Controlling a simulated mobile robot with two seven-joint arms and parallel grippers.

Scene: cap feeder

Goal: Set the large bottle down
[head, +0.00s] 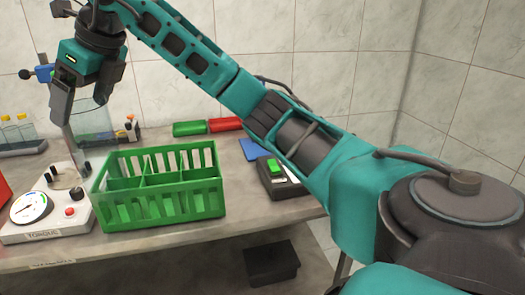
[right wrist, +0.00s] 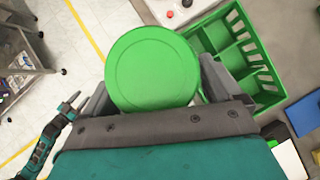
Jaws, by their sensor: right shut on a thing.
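My right gripper (head: 86,98) is at the upper left of the head view, to the left of the green crate and above the bench. It is shut on the large bottle, whose clear body (head: 93,122) shows below and between the fingers. In the right wrist view its round green lid (right wrist: 152,70) sits between the two fingers. The lid hides the rest of the bottle there, so I cannot tell whether its base touches anything. My left gripper (right wrist: 70,104) is small at the left of the right wrist view; its jaws are too small to judge.
The torque tester (head: 62,208) with its dial stands at the bench's front left. A divided green crate (head: 160,207) is just right of it. Yellow-capped vials (head: 18,132) stand far left. Red (head: 225,124) and green (head: 189,128) bins lie behind. A grey device (head: 277,184) is right.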

